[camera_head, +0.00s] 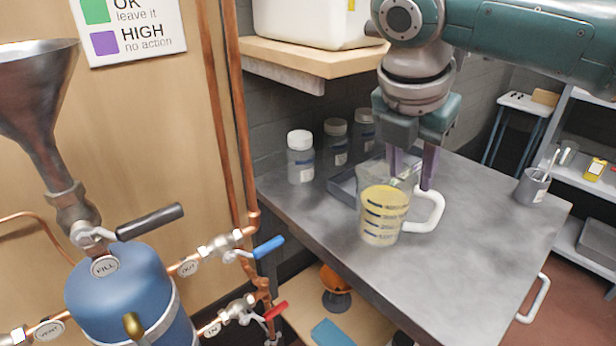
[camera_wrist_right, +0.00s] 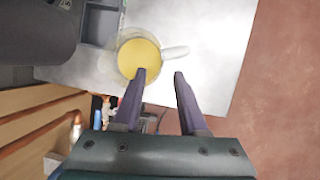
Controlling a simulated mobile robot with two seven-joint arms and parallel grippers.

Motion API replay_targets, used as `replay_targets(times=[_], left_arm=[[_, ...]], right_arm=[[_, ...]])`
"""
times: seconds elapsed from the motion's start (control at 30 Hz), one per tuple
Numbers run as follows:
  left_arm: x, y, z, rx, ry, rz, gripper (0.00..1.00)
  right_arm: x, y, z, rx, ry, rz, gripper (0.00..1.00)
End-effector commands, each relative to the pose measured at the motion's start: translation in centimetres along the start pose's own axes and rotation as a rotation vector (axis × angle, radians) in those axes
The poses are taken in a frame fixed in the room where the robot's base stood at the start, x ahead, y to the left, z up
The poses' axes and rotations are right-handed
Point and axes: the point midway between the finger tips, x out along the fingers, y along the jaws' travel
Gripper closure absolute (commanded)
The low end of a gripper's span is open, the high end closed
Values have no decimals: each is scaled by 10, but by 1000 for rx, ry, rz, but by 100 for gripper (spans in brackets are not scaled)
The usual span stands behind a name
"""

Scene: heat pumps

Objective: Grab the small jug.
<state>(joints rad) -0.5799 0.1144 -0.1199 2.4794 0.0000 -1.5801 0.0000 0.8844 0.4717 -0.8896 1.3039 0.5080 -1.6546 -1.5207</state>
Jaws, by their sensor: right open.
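The small jug (camera_head: 382,212) is clear with dark markings, holds yellow liquid, and stands upright on the grey worktop (camera_head: 470,230). Its white handle (camera_head: 428,212) points right. My right gripper (camera_head: 409,180) is open, pointing down over the jug's rim and handle side. In the right wrist view the jug (camera_wrist_right: 138,58) is seen from above, with its handle (camera_wrist_right: 176,52) to the right. The fingertips (camera_wrist_right: 160,76) are apart, one over the jug's edge and the other beyond the handle side. I cannot tell whether they touch it. My left gripper is not in view.
Several lidded jars (camera_head: 300,157) and a grey tray (camera_head: 342,186) stand behind the jug. A wooden shelf (camera_head: 310,58) carries a white container above. A blue tank (camera_head: 125,290) with copper pipes and valves is at left. A metal cup (camera_head: 533,186) stands at the right; the front right worktop is clear.

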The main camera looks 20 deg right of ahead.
Motion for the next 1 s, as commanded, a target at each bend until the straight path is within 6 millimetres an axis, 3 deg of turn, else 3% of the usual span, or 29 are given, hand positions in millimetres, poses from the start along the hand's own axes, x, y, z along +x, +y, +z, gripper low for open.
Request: replay_targets(times=[0.43, 0.73, 1.0], left_arm=[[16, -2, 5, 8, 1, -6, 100], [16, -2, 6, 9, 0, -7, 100], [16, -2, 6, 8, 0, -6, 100]], right_arm=[[62, 0, -2, 1, 1, -2, 58], [68, 0, -1, 0, 0, 1, 58], [68, 0, -1, 0, 0, 1, 86]])
